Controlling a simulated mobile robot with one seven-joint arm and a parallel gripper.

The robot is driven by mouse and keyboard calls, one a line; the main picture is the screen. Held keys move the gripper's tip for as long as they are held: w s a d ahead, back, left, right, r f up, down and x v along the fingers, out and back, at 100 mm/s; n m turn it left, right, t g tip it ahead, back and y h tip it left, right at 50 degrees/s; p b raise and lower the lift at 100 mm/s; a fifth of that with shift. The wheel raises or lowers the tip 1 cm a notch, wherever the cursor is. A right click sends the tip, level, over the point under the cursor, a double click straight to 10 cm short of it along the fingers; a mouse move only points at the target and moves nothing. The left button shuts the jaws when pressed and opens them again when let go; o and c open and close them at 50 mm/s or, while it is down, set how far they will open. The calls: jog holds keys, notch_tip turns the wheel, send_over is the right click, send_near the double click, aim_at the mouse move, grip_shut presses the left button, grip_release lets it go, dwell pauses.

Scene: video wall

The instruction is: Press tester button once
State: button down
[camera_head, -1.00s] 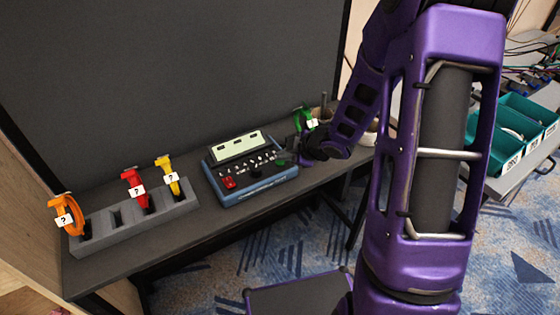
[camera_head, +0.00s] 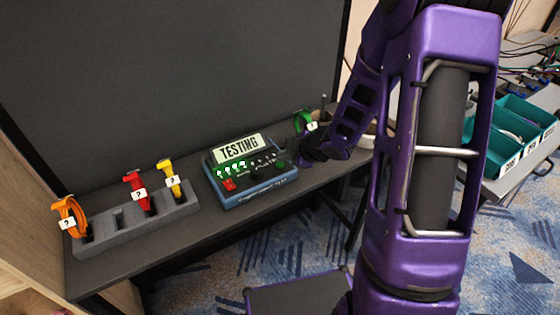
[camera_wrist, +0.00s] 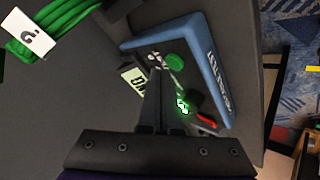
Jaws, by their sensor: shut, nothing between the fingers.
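The blue-edged tester (camera_head: 262,195) sits on the dark shelf. Its screen (camera_head: 239,148) reads "TESTING", and several small lights on its panel glow green. A round green button (camera_wrist: 175,61) shows on the panel in the wrist view, near a red part (camera_wrist: 206,119). The red part also shows at the tester's front left in the head view (camera_head: 229,185). My gripper (camera_wrist: 158,72) is shut and empty, with its fingertips over the panel beside the green button. I cannot tell whether they touch anything. In the head view my gripper is at the tester's right end, its fingertips hard to make out.
A grey rack (camera_head: 120,238) left of the tester holds orange (camera_head: 72,216), red (camera_head: 136,186) and yellow (camera_head: 168,175) cables tagged "?". A green cable (camera_head: 303,122) stands behind my gripper. Teal bins (camera_head: 490,150) are at the right. A dark panel rises behind the shelf.

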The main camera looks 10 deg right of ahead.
aim_at(284, 168)
jog(key=shift+r, duration=0.25)
notch_tip(284, 168, up, 5)
jog(key=p, duration=0.5)
jog(key=shift+f, duration=0.1)
dwell(0.6)
